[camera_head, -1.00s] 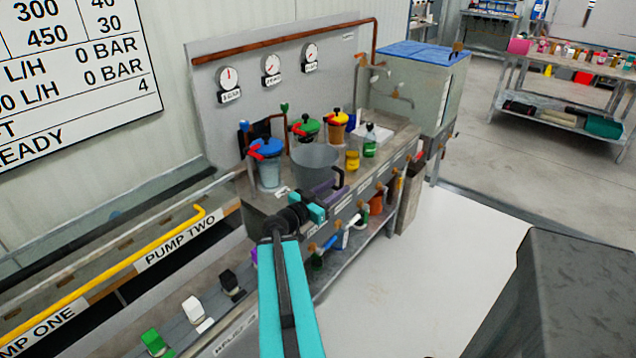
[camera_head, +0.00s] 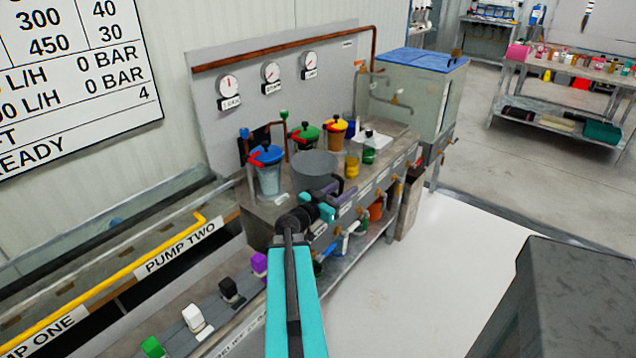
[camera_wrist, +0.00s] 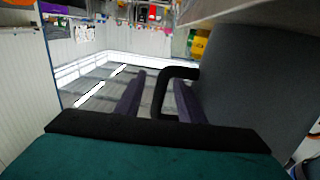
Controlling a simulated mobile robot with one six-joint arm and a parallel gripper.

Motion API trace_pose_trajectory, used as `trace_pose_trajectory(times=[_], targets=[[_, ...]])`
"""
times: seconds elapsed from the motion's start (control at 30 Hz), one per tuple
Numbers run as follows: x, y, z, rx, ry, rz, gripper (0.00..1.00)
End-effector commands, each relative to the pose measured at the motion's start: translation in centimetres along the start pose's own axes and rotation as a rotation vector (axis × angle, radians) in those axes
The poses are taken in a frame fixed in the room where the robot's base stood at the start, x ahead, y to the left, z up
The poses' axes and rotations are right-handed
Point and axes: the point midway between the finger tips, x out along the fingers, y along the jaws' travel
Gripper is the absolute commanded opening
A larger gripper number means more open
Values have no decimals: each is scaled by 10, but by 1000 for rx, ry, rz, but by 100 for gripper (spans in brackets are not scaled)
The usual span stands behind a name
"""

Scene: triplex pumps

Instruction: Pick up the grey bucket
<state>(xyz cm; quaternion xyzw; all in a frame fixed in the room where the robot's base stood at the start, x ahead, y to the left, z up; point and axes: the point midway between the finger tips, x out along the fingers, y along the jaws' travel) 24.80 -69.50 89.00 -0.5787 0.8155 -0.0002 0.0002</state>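The grey bucket (camera_head: 314,172) stands at the front of the metal bench, among lidded jugs. In the wrist view its grey wall (camera_wrist: 250,85) fills the right side, and its black handle (camera_wrist: 178,73) sticks out to the left. My gripper (camera_head: 340,191) is beside the bucket's handle side at the bench's front edge. In the wrist view its purple fingers (camera_wrist: 158,98) stand on either side of the handle's upright part, with small gaps visible. The bucket's base is partly hidden by my arm in the head view.
A blue-lidded jug (camera_head: 267,172) stands close left of the bucket. Behind are a green-lidded jug (camera_head: 306,138) and an orange-lidded jug (camera_head: 336,134). A yellow cup (camera_head: 352,166) and green bottle (camera_head: 369,150) stand to the right. Taps line the bench front.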

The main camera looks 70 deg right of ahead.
Motion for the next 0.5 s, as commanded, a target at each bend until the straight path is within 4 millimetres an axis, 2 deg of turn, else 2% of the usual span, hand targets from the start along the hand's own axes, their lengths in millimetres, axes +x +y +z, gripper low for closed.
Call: trace_pose_trajectory(times=[0.03, 0.2, 0.5], targets=[[8, -1, -2, 0, -1, 1, 35], [21, -1, -1, -1, 1, 1, 35], [24, 0, 0, -1, 0, -1, 35]])
